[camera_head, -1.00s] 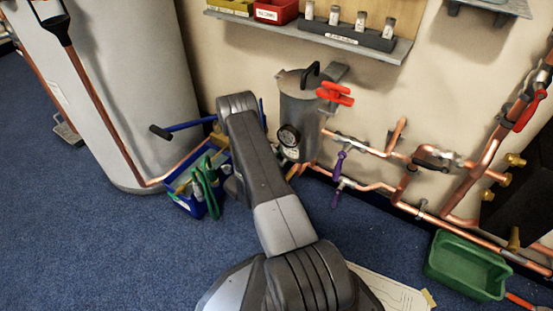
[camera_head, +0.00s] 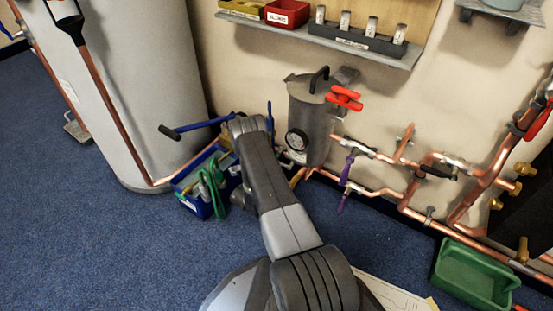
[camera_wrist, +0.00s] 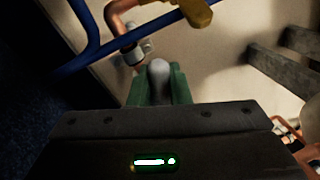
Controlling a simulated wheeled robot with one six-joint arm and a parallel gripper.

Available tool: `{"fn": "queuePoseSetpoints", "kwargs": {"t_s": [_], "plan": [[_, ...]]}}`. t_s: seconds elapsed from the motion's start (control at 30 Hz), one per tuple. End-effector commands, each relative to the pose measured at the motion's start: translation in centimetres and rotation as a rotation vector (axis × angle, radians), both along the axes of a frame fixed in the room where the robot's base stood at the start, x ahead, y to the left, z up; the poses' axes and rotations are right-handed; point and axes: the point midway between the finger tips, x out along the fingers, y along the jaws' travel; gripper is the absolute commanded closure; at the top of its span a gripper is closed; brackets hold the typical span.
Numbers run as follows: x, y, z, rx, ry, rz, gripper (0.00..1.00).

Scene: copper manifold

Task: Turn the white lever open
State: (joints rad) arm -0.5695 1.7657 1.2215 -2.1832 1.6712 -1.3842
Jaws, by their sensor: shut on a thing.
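The white lever (camera_wrist: 158,72) shows in the wrist view as a pale, rounded end between the green fingers of my gripper (camera_wrist: 158,92). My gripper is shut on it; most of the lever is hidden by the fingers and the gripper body. A copper pipe with a pale fitting (camera_wrist: 132,52) is just beyond it. In the head view my own arm hides the gripper and the lever.
In the head view a grey canister (camera_head: 312,122) with a gauge, a blue tool tray (camera_head: 193,207) and a red handle (camera_head: 344,98) surround my arm. Blue carpet is clear at left.

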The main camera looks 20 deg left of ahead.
Motion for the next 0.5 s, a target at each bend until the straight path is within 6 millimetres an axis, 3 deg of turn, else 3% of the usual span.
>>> {"fn": "queuePoseSetpoints", "kwargs": {"t_s": [0.5], "plan": [[0.0, 0.24, -1.22, -0.169, 0.064, 0.002, 1.0]]}}
